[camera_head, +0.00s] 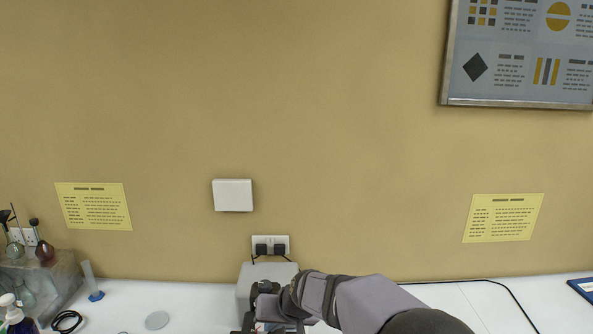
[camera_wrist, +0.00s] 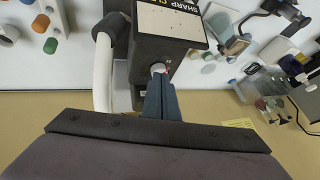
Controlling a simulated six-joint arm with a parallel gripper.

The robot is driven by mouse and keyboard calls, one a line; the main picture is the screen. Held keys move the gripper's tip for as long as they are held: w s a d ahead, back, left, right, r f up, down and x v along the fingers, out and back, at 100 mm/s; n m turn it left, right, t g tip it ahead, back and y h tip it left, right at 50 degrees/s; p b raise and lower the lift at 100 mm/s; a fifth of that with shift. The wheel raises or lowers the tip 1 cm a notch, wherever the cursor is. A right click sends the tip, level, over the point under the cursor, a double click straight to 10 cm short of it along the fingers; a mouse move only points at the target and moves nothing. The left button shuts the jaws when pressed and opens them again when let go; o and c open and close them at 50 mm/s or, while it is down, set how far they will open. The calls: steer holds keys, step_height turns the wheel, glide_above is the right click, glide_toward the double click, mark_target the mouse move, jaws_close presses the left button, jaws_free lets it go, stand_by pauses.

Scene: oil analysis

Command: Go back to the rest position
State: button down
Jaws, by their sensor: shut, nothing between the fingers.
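My gripper (camera_wrist: 160,88) shows in the wrist view with its two dark blue fingers pressed together and nothing between them. The fingertips are close to a small round grey knob (camera_wrist: 158,68) on a black box-shaped device (camera_wrist: 155,50); I cannot tell whether they touch it. The device has a pale top panel (camera_wrist: 172,20) with "SHARP" lettering. In the head view, my arm reaches in from the bottom right and ends in front of a grey box (camera_head: 250,272); the fingertips cannot be made out there.
A curved white part (camera_wrist: 103,72) is left of the device. Glassware and bottles stand at left, including a white-topped bottle (camera_head: 15,312), beside a black cable coil (camera_head: 67,321). A blue-edged item (camera_head: 582,287) lies far right. White counter is mostly clear right of my arm.

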steer(key=shift+m, duration=0.7)
steer(key=s, duration=0.1)
steer(key=s+d+f, duration=0.1)
steer(key=s, duration=0.1)
steer(key=s+f, duration=0.1)
steer(key=shift+s+d, duration=0.15)
steer(key=shift+d, duration=0.25)
steer(key=s+d+f+g+h+b, duration=0.2)
steer(key=s+d+f, duration=0.3)
steer(key=s+d, duration=0.4)
steer(key=s+d+f+g+h+b, duration=0.1)
steer(key=s+d+f+g+b, duration=0.2)
steer(key=s+d+f, duration=0.3)
steer(key=s+d+b, duration=0.1)
steer(key=s+d, duration=0.3)
steer(key=s, duration=0.4)
steer(key=shift+s+f+h+b, duration=0.15)
steer(key=shift+f+h+b, duration=0.15)
steer(key=shift+h+b, duration=0.1)
steer(key=shift+a, duration=0.1)
